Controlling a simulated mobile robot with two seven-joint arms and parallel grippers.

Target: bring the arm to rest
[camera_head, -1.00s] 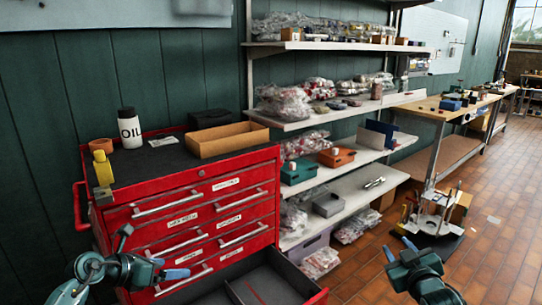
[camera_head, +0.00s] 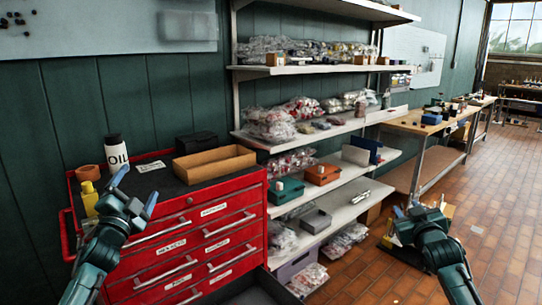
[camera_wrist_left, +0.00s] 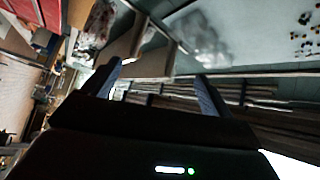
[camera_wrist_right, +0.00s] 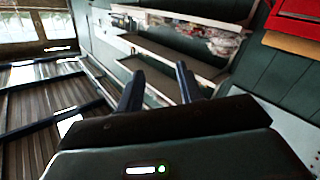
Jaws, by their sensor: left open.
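My left gripper (camera_head: 136,187) is raised in front of the red tool cabinet's left part, in the head view. Its two fingers point up and stand apart with nothing between them; the left wrist view shows the same wide gap (camera_wrist_left: 155,88). My right gripper (camera_head: 421,208) is at the lower right, over the brick floor area. Neither gripper visibly touches anything.
The red cabinet (camera_head: 215,232) carries an oil bottle (camera_head: 117,154), a yellow bottle (camera_head: 89,199) and a cardboard tray (camera_head: 214,165); its bottom drawer is open. Shelves (camera_head: 350,128) with bagged parts stand behind. A workbench (camera_head: 418,122) is at the right.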

